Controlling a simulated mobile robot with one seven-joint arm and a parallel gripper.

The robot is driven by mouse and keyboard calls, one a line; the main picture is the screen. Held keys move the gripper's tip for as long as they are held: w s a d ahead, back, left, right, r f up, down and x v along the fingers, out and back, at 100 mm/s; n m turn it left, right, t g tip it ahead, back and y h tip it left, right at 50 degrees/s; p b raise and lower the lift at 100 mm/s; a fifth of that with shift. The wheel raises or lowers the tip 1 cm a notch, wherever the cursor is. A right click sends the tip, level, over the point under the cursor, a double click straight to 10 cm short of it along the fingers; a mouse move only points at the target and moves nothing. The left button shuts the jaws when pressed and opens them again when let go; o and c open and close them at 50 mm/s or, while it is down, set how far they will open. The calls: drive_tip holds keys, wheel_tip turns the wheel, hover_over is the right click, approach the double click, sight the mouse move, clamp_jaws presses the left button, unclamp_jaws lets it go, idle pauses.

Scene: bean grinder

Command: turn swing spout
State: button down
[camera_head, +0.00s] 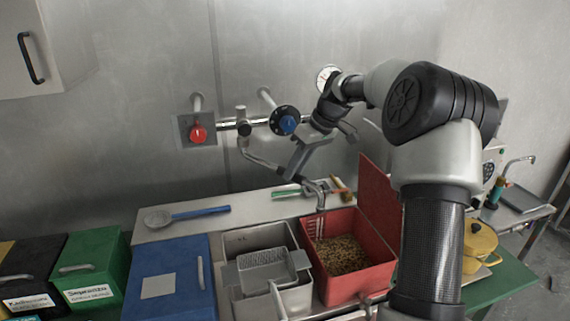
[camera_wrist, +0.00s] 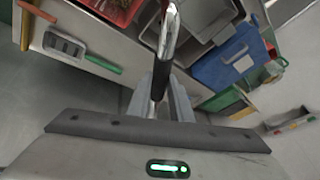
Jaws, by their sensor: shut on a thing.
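The swing spout (camera_head: 260,162) is a chrome pipe that runs from the wall-mounted tap fitting (camera_head: 242,128) down and to the right. Its bent outlet end (camera_head: 320,192) hangs over the left rear of the red bin (camera_head: 376,276). My gripper (camera_head: 297,172) is at the spout's outer part and is shut on it. In the wrist view the spout (camera_wrist: 171,25) shows as a chrome tube with a dark sleeve, running between the fingers of my gripper (camera_wrist: 161,92). The exact contact is partly hidden by the fingers.
Grey metal bins (camera_head: 257,238) and a blue box (camera_head: 172,285) stand left of the red bin, which holds grain-like contents and has a raised lid (camera_head: 378,190).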

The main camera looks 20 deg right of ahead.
drive_tip(key=shift+w+d+n+g+y+p, duration=0.35)
drive_tip(key=shift+w+d+n+g, duration=0.25)
drive_tip(key=shift+w+d+n, duration=1.05)
drive_tip(key=shift+w+d, duration=0.15)
drive_tip(key=shift+d, duration=0.2)
drive_tip(key=c, duration=1.6)
unclamp_jaws()
drive_tip(key=shift+r, duration=0.1)
